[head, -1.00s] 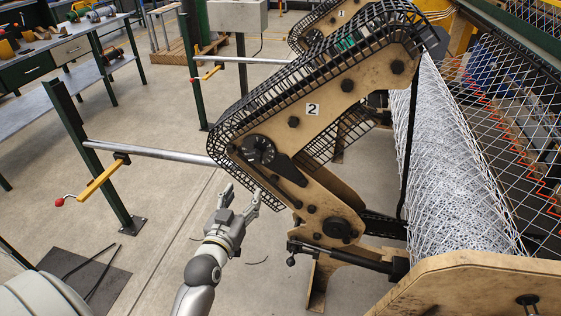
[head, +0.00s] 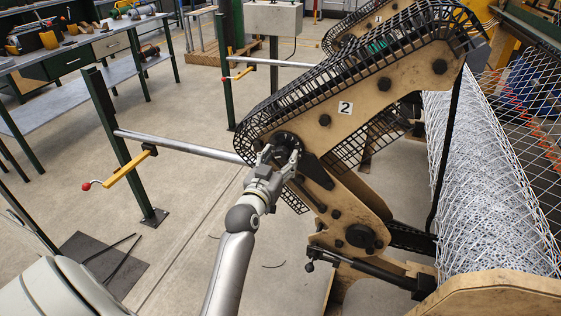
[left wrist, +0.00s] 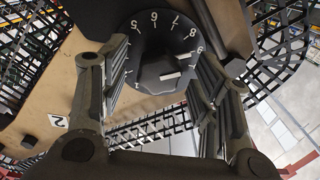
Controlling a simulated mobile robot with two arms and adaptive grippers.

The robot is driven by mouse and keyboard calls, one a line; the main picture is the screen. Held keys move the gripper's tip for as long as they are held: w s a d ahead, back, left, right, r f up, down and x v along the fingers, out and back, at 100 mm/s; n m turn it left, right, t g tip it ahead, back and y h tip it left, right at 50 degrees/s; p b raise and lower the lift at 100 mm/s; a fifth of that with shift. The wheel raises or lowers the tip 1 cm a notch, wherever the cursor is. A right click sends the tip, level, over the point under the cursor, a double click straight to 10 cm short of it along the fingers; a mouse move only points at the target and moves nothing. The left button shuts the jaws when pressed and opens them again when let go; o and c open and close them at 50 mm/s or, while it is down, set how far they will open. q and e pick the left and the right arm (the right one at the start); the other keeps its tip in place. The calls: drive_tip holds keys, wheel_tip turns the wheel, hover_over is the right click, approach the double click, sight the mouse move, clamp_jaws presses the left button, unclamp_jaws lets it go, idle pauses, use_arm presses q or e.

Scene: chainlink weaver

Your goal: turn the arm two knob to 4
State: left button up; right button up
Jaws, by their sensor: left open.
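The arm two knob is a black knob (left wrist: 160,72) on a black dial with white numbers, on the tan arm marked 2 (head: 345,107). In the left wrist view a white bar on the knob points right, a little below the 9; the exact setting is hard to read. My left gripper (head: 280,160) is at the dial in the head view and partly covers it. In the left wrist view its open fingers (left wrist: 160,85) stand on either side of the knob; I cannot tell whether they touch it. My right gripper is not in view.
A black cable chain (head: 300,97) runs along the arm's upper edge. A metal bar (head: 185,145) with a yellow lever (head: 127,168) stands to the left. A wire mesh roll (head: 485,185) lies to the right.

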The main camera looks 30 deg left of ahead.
use_arm(q)
drive_tip(key=shift+w+a, duration=0.1)
drive_tip(key=shift+w, duration=0.25)
drive_tip(key=c, duration=1)
drive_tip(key=shift+c, duration=0.2)
